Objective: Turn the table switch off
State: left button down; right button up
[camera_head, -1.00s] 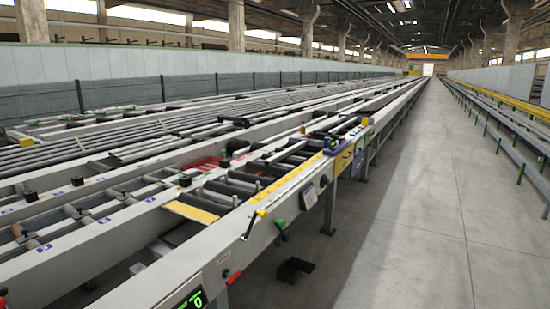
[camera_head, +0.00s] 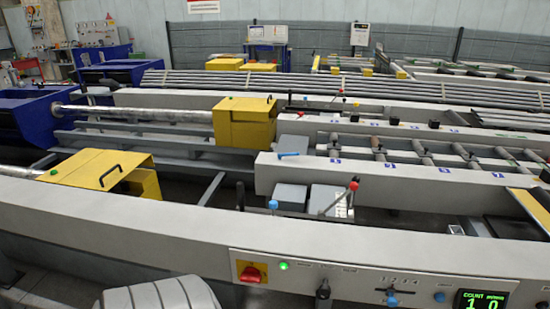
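A red rotary switch (camera_head: 250,272) on a yellow square plate sits at the left end of a light control panel (camera_head: 345,277). The panel is on the front face of the long grey table beam (camera_head: 150,219). The red handle looks roughly horizontal; its exact setting is hard to tell. A green lamp (camera_head: 283,265) just right of the switch is lit.
The panel also carries a black lever (camera_head: 323,291), a blue-handled lever (camera_head: 391,297), a blue knob (camera_head: 440,297) and a lit green counter display (camera_head: 482,300). Yellow covers (camera_head: 245,122) stand behind the beam.

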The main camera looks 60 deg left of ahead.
aim_at(251, 275)
jog(key=u, duration=2.05)
